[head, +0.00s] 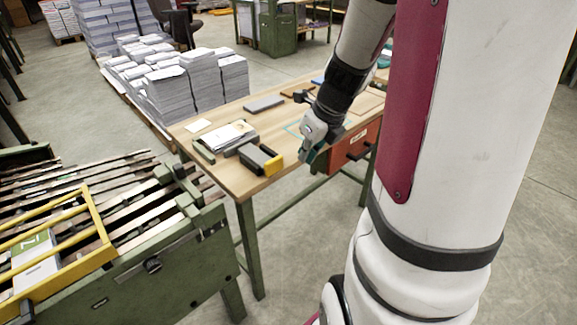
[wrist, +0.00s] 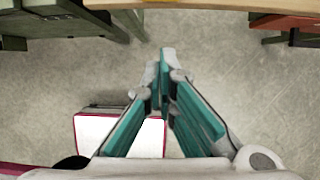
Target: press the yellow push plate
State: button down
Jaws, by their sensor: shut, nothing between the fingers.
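The yellow push plate (head: 274,164) is on the near right end of a dark grey device (head: 256,157). The device sits at the front edge of the wooden table. My gripper (head: 307,158) is to the right of the plate, pointing down by the table's front edge, with a gap between them. In the wrist view my gripper (wrist: 167,58) has its teal fingers meeting at the tips, with nothing held. The wrist view shows mostly floor, and the push plate is not in it.
The wooden table (head: 232,182) carries a tray of papers (head: 228,137) and a grey slab (head: 264,104). A red drawer unit (head: 355,145) hangs under it at the right. A green machine with a yellow guard (head: 98,225) stands at the left. Paper stacks (head: 190,85) are behind.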

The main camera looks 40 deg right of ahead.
aim_at(273, 159)
jog(key=shift+w+a+f+b, duration=0.1)
jog(key=shift+w+f+b, duration=0.75)
jog(key=shift+w+f, duration=0.6)
jog(key=shift+w+a+f+b, duration=0.1)
jog(key=shift+w+f+b, duration=0.9)
jog(key=shift+f, duration=0.65)
jog(key=shift+w+f+b, duration=0.7)
jog(key=shift+w+f, duration=0.75)
jog(key=shift+f, duration=0.1)
jog(key=shift+w+a+r+p, duration=0.1)
jog(key=shift+w+p, duration=1.15)
jog(key=shift+w, duration=0.8)
